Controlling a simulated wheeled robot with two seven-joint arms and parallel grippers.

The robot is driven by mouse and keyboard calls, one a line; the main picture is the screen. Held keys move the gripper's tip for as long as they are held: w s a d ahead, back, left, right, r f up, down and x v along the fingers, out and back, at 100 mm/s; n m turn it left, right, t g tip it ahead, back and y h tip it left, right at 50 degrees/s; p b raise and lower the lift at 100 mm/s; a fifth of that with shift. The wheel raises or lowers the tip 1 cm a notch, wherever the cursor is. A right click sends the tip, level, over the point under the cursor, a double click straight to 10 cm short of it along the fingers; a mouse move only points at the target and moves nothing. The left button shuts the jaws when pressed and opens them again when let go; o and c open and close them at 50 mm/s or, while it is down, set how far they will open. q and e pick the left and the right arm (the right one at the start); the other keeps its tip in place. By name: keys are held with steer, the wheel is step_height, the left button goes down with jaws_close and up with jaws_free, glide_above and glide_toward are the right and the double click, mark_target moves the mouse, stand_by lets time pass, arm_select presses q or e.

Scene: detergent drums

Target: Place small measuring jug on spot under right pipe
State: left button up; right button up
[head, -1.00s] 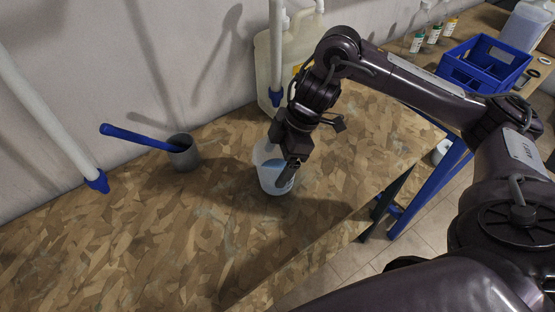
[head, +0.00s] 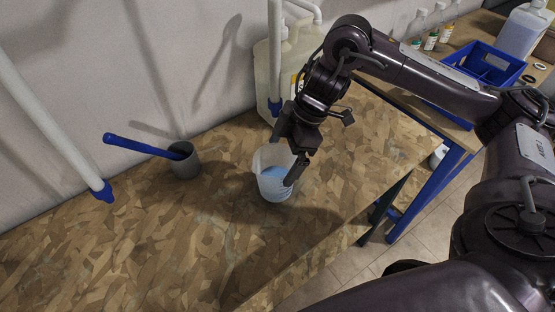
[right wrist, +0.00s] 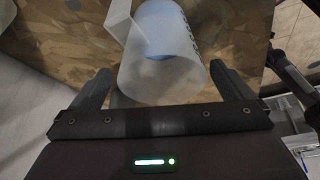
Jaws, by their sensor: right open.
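The small measuring jug (head: 272,180) is translucent with blue liquid inside. It stands upright on the wooden table, below and slightly in front of the right pipe (head: 274,60), which ends in a blue tip. In the right wrist view the jug (right wrist: 165,60) lies just beyond and between the spread fingers. My right gripper (head: 287,160) is open at the jug's upper right side, one finger in front of its rim and apart from its wall as far as I can tell. Part of the jug is hidden behind that finger. My left gripper is not in view.
A grey cup (head: 184,160) with a blue-handled tool stands left of the jug. A left pipe (head: 50,130) with a blue tip hangs further left. A large canister (head: 262,75) stands behind. A blue crate (head: 487,70) and bottles are at the upper right. The front left table is clear.

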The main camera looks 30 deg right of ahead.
steer(key=p+v, duration=0.3)
steer(key=v, duration=0.5)
steer(key=shift+s+f, duration=0.1)
steer(key=shift+f, duration=0.05)
